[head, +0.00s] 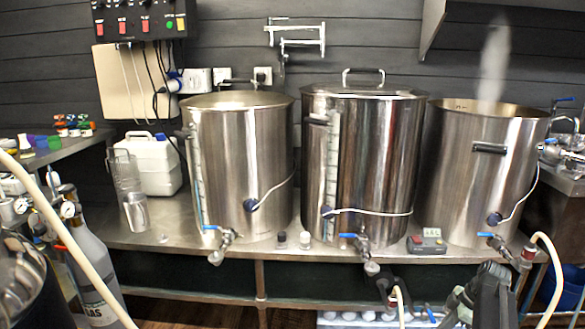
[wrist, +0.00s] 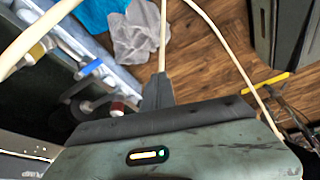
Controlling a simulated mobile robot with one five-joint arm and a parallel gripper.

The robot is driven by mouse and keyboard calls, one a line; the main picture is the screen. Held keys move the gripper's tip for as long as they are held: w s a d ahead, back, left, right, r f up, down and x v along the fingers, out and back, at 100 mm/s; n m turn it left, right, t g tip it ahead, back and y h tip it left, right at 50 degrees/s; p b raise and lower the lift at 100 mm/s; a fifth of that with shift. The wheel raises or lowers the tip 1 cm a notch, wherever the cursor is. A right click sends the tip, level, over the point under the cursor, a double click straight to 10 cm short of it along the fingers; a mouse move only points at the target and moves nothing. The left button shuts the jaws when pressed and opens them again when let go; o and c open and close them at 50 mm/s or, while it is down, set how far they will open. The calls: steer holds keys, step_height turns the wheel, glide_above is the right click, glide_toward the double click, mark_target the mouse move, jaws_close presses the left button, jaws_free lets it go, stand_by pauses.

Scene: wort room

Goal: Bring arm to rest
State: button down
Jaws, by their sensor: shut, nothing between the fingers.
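My gripper (wrist: 157,92) shows in the wrist view as a dark wedge beyond the wide grey-green body of my wrist. Its fingers are shut with nothing between them. It is over the wooden floor (wrist: 205,60), apart from the things around it. In the head view a dark part of my arm shows low at the right edge of the bench front.
Three steel kettles (head: 240,165) (head: 360,165) (head: 483,170) stand on the steel bench (head: 285,258). Steam rises from the right one. Taps project over the front edge. Pale hoses (wrist: 228,55) cross near my gripper. A gas cylinder (head: 92,275) stands at lower left.

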steer(key=w+a+n, duration=0.2)
steer(key=a, duration=1.1)
steer(key=s+a+m+g+h, duration=0.1)
steer(key=s+a+m, duration=0.15)
steer(key=a, duration=0.65)
steer(key=s+a+m+g+h, duration=0.15)
steer(key=s+a, duration=0.25)
steer(key=a, duration=0.5)
step_height(320, 180, up, 37)
steer(key=s+d+m+t+h+p, duration=0.1)
steer(key=m+p, duration=1)
steer(key=p, duration=2.7)
steer(key=shift+s+d+m, duration=0.25)
steer(key=shift+s+m, duration=0.05)
steer(key=shift+s, duration=0.25)
